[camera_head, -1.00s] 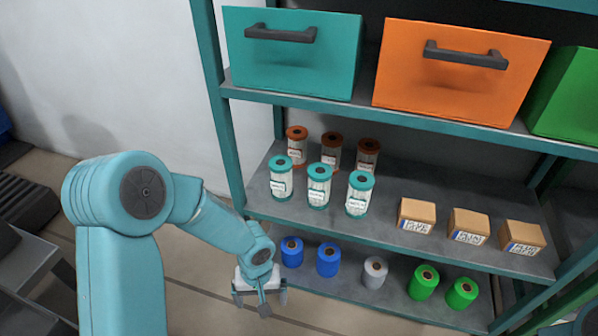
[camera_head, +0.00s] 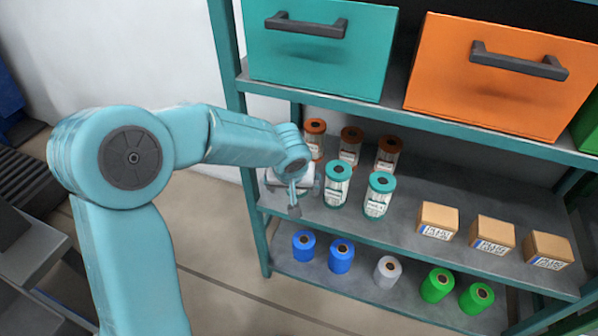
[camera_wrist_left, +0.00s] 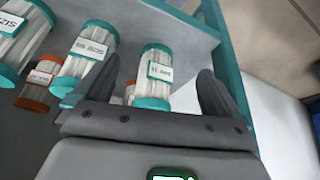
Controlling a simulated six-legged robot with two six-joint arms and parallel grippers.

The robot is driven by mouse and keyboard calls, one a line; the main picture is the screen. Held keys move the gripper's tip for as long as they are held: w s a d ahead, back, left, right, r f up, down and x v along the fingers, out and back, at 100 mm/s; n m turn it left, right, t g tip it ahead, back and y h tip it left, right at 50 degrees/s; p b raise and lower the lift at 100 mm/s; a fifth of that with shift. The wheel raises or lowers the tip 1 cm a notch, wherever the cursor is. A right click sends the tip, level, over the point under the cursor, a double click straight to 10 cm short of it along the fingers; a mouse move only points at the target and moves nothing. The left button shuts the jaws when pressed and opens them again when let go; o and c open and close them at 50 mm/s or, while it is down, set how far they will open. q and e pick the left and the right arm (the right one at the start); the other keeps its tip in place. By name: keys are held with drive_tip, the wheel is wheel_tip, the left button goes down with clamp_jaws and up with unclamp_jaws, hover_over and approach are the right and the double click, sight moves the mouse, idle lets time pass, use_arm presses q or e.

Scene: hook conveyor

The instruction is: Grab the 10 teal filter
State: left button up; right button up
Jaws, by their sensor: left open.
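Two teal-capped filters, one in the middle (camera_head: 337,184) and one at the right (camera_head: 379,196), stand upright on the middle shelf. The left one of the front row is hidden behind my left gripper (camera_head: 295,200) in the head view. In the left wrist view, my gripper (camera_wrist_left: 155,82) is open, with one teal filter (camera_wrist_left: 154,72) showing between its fingers. I cannot tell whether they touch it. Two more teal filters, a near one (camera_wrist_left: 85,55) and a far one (camera_wrist_left: 22,38), stand to the left there. The label numbers are not clearly readable. My right gripper is not in view.
Orange-capped filters (camera_head: 351,142) stand behind the teal row. Cardboard boxes (camera_head: 437,220) sit to the right on the same shelf. Teal (camera_head: 315,62) and orange (camera_head: 490,90) drawers hang above. Blue, grey and green spools (camera_head: 341,256) stand on the lower shelf.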

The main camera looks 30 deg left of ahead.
use_arm(q)
drive_tip(key=w+a, duration=0.1)
drive_tip(key=w, duration=0.1)
drive_tip(key=w+a, duration=0.1)
drive_tip(key=w, duration=0.1)
drive_tip(key=w+a, duration=0.1)
drive_tip(key=w, duration=0.1)
drive_tip(key=shift+a, duration=0.25)
drive_tip(key=shift+w+x, duration=0.25)
drive_tip(key=shift+x, duration=1.35)
drive_tip(key=shift+r, duration=0.1)
drive_tip(key=shift+c, duration=0.4)
drive_tip(key=c, duration=1.1)
